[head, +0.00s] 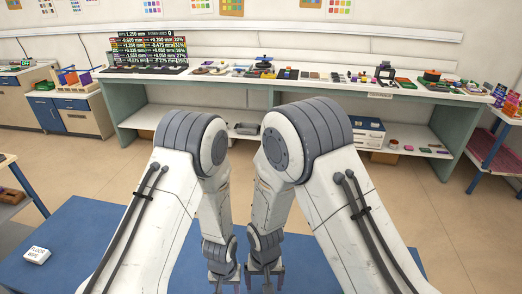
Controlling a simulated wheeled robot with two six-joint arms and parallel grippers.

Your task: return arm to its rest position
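My two arms reach forward over the blue surface and bend down at the elbows. My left gripper (225,284) is at the bottom of the head view, pointing down. My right gripper (265,282) is close beside it on the right. Both sit at the picture's lower edge and are small, so their fingertips and anything between them are hard to make out. I cannot tell whether either is open or shut.
A blue surface (85,240) lies below my arms, with a white labelled block (37,254) at its left. Beyond open floor (425,215), a long workbench (330,84) holds many small items and a dark display board (148,50). A blue-fronted cabinet (70,115) stands left.

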